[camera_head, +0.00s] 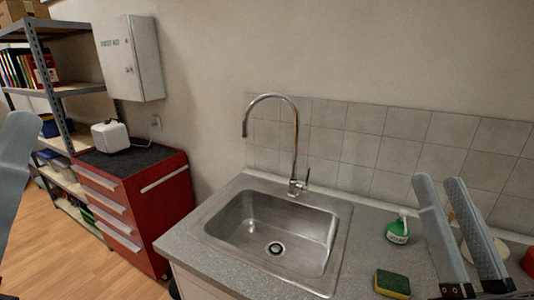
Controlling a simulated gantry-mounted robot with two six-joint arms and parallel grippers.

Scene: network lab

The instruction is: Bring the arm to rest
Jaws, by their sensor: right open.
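My right gripper (438,181) is at the right of the head view, with its two long grey fingers pointing up and apart. It is open, and nothing shows between the fingertips. The fingers stand in front of part of the countertop (372,240), right of the green-and-white bottle (398,231) and the sponge (392,283). A smooth grey-blue part of my left arm (14,165) shows at the left edge, cut off by the frame. Whether its jaws are open or shut cannot be seen.
A steel sink (270,232) with a tall tap (296,140) is in the middle. A pale round item and a red item (528,262) are partly hidden at the right. A red drawer cabinet (140,205) with a white box (110,136), shelving and a wall-mounted first-aid cabinet (130,58) are left.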

